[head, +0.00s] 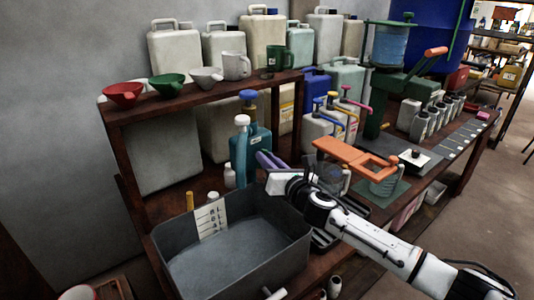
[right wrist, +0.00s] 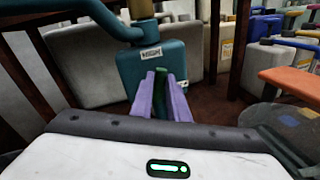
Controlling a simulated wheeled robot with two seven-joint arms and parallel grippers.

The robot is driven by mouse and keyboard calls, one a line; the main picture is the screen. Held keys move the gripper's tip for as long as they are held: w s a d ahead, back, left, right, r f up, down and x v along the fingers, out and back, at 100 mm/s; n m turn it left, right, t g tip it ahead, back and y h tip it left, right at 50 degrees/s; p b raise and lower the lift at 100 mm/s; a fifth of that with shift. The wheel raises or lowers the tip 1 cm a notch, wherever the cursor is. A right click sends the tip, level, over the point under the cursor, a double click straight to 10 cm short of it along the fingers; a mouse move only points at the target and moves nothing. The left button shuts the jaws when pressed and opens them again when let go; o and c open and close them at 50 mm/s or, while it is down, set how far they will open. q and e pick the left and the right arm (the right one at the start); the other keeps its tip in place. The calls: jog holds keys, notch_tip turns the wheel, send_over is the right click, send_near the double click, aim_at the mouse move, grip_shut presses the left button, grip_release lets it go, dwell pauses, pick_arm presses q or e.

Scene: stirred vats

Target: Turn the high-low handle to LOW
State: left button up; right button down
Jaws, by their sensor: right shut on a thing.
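A teal body (head: 255,142) with a blue top stands at the back of the grey vat in the head view. In the right wrist view the right gripper (right wrist: 161,98) is shut on a slim dark green handle (right wrist: 161,102) in front of the teal body. My left gripper is not in view.
The grey vat (head: 165,262) with a white level scale (head: 210,218) lies left of my right arm. A teal bottle with a white cap (head: 241,150) stands close beside the fingers. An orange handle (head: 345,153) lies right of them. Shelves of jugs (head: 175,50) stand behind.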

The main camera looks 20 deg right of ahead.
jog(key=shift+w+d+f+m+g+y+p, duration=0.15)
jog(key=shift+m+g+y+p, duration=0.45)
jog(key=shift+m, duration=1.45)
jog(key=shift+d+f+m+g+y+p, duration=0.1)
jog(key=shift+d+m+g+y+p, duration=0.15)
jog(key=shift+m+p, duration=1.2)
jog(key=shift+w+d+f+m+g+y+p, duration=0.15)
jog(key=shift+m+g+y, duration=0.25)
jog(key=shift+m, duration=2.2)
jog(key=shift+s, duration=0.1)
jog(key=c, duration=1.7)
grip_release()
jog(key=shift+d, duration=0.1)
